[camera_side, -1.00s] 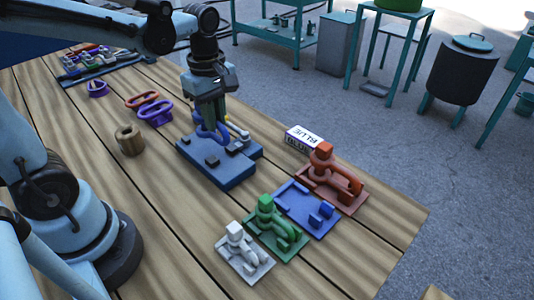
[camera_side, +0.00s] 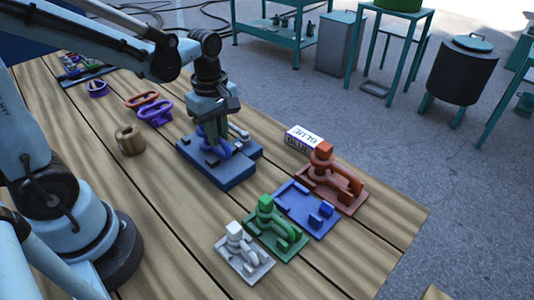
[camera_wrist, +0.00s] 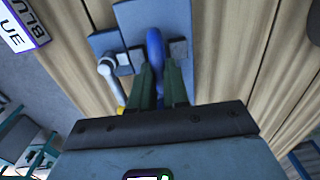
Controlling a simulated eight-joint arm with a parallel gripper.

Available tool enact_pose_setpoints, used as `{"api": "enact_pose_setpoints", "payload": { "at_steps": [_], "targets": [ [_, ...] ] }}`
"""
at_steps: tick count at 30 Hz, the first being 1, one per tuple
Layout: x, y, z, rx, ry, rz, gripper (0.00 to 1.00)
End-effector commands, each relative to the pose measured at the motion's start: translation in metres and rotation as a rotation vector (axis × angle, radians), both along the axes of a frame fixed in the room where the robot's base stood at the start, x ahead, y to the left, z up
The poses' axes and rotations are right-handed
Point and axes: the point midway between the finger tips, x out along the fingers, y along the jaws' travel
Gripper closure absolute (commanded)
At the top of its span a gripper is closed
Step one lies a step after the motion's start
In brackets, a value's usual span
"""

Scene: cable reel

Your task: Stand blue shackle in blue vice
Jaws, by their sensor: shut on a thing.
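The blue shackle (camera_side: 220,149) is upright in my gripper (camera_side: 212,140), low over the blue vice (camera_side: 232,178). My gripper is shut on the shackle from above; its dark green fingers (camera_wrist: 160,85) hide part of it. In the wrist view the shackle (camera_wrist: 155,45) shows as a narrow blue edge between the vice's two jaw blocks. The vice's base (camera_wrist: 155,14) lies beyond it, with a light grey handle (camera_wrist: 107,72) on the left. I cannot tell whether the shackle's lower end touches the vice.
A BLUE sign (camera_side: 304,139) stands right of the vice. Red (camera_side: 330,182), blue (camera_side: 305,208), green (camera_side: 272,230) and white (camera_side: 243,252) fixtures line the right side. Purple (camera_side: 155,112) and orange (camera_side: 141,99) shackles and a brass-coloured ring (camera_side: 129,140) lie left.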

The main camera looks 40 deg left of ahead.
Motion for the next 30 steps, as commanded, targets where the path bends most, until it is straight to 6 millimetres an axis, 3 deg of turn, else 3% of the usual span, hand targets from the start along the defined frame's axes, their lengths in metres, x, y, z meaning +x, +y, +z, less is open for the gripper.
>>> {"api": "enact_pose_setpoints", "payload": {
  "at_steps": [27, 28, 30],
  "targets": [
    [0.0003, 0.0001, -0.0080, 0.000, 0.000, 0.000, 1.00],
    [0.0002, 0.0001, -0.0080, 0.000, 0.000, 0.000, 0.82],
    [0.0002, 0.0001, -0.0079, 0.000, 0.000, 0.000, 0.71]
  ]
}}
